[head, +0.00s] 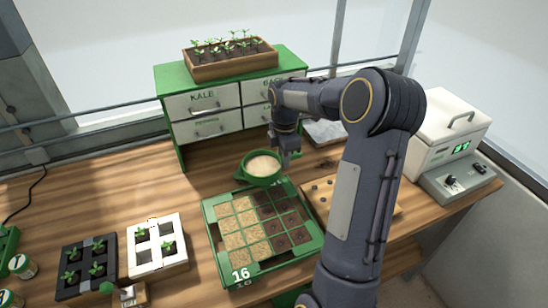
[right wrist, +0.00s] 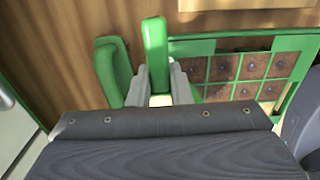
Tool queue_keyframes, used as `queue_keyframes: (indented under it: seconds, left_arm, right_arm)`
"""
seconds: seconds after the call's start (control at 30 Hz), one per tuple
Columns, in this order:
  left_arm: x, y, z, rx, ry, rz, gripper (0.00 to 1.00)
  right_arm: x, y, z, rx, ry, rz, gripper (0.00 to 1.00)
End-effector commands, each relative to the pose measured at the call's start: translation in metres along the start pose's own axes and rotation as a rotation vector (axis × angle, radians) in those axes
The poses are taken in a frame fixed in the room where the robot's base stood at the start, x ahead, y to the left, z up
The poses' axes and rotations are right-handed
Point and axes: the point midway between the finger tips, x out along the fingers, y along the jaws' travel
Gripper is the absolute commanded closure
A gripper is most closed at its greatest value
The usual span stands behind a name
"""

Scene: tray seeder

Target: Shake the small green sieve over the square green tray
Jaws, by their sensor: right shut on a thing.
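The small green sieve (head: 262,167), a round green-rimmed bowl with pale grainy content, is held just above the back edge of the square green tray (head: 210,238). My right gripper (head: 287,156) is at the sieve's right side, shut on it. The tray also shows in the right wrist view (right wrist: 225,44). My left gripper is not in view.
A green-framed drawer cabinet (head: 203,102) carries a wooden planter (head: 232,66) behind the sieve. A black seedling tray (head: 72,282) and a white one (head: 157,262) stand left of the tray. A wooden board (head: 325,205) and a white machine (head: 450,130) are at right.

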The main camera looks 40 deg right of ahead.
Motion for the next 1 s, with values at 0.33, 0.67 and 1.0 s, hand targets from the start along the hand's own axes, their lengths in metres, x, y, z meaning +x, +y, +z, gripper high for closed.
queue_keyframes:
  seconds: [0.33,0.67,1.0]
  left_arm:
    - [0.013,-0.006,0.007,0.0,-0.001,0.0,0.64]
    - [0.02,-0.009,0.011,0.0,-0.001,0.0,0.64]
    - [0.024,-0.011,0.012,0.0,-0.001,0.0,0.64]
  right_arm:
    - [0.002,-0.043,-0.001,0.0,0.0,0.002,1.0]
    - [0.002,-0.083,-0.001,0.0,0.001,0.003,1.0]
    - [0.001,-0.124,-0.001,0.0,0.0,0.002,1.0]
